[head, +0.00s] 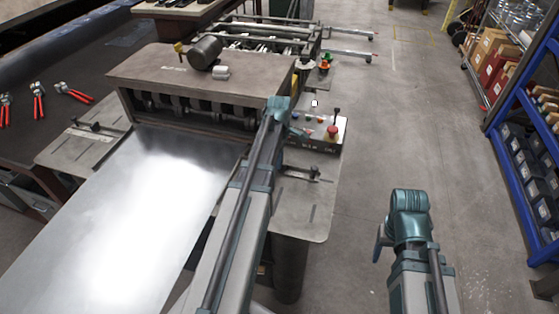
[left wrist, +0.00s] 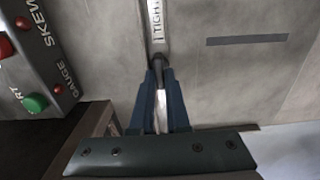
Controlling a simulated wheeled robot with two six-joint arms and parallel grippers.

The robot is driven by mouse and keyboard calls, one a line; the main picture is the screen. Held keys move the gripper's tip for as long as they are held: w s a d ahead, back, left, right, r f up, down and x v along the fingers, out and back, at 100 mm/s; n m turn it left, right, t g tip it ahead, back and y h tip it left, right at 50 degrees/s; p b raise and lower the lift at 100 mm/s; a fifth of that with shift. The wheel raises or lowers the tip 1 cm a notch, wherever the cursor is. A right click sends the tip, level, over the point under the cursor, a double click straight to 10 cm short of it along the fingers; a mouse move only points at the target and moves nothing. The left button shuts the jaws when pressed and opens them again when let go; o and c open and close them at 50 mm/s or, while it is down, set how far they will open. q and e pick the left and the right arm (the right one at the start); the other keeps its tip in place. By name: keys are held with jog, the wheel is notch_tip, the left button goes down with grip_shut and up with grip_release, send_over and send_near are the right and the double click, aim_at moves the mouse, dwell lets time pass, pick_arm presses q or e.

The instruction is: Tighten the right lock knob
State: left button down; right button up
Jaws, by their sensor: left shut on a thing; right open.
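The right lock knob (left wrist: 158,60) is a small dark piece at the end of a pale strip lettered "TIGHT" (left wrist: 155,20) in the left wrist view. My left gripper (left wrist: 159,88) is shut around it, and its fingers hide part of the knob. In the head view my left gripper (head: 296,132) is over the right side of the machine, mostly covered by my own arm. The right lock's dark bar (head: 300,171) shows just beyond my forearm. My right gripper (head: 382,244) is open over the floor at the right, away from the machine, largely hidden by its wrist.
A control panel (head: 328,133) with colored buttons and a red stop knob sits close beside my left gripper; it also shows in the left wrist view (left wrist: 35,60). A shiny metal sheet (head: 120,220) lies at the machine's front. A blue shelf (head: 515,150) stands right.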

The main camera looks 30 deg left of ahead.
pick_arm(q)
jog(key=m, duration=0.4)
jog(key=shift+w, duration=0.1)
jog(key=m, duration=0.4)
jog(key=shift+w+m, duration=0.1)
jog(key=shift+m, duration=0.2)
jog(key=m, duration=0.4)
jog(key=shift+m, duration=0.3)
jog(key=shift+d+m, duration=0.1)
jog(key=shift+m, duration=2.1)
jog(key=c, duration=0.9)
grip_release()
